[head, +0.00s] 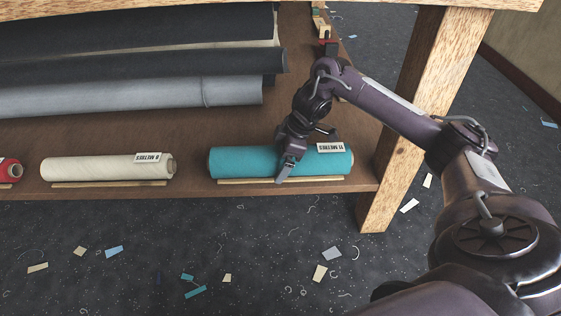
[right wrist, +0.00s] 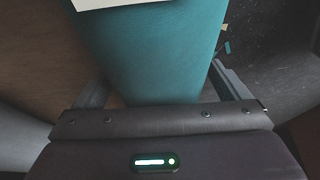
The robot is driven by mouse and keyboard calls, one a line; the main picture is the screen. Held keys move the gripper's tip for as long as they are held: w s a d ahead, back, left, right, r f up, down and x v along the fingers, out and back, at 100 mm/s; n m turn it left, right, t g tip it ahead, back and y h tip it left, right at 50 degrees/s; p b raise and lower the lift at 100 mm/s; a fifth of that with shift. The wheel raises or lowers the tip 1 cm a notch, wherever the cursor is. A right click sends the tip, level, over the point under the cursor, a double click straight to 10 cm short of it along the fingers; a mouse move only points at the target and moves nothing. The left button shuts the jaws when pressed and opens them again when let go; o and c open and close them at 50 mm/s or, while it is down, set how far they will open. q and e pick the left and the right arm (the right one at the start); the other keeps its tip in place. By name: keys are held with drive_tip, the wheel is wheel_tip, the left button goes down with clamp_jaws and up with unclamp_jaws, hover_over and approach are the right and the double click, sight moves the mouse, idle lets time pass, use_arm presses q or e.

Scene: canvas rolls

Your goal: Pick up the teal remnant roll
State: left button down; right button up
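The teal remnant roll (head: 240,161) lies on the front of the wooden shelf, its length running left to right, with a white label reading "11 METRES" near its right end. My right gripper (head: 303,152) reaches down over the roll right of its middle, with one finger in front and the other behind. In the right wrist view the teal roll (right wrist: 165,55) passes between the two spread fingers (right wrist: 160,92). A small brown gap shows by the left finger; contact on the right is unclear. My left gripper is not in view.
A cream roll (head: 100,168) and a red roll (head: 9,171) lie to the left. Wooden strips (head: 108,184) run along the shelf (head: 195,188) front. Long dark and grey rolls (head: 150,98) lie behind. A wooden post (head: 425,90) stands right. Scraps litter the floor.

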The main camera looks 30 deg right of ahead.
drive_tip(key=c, duration=1.3)
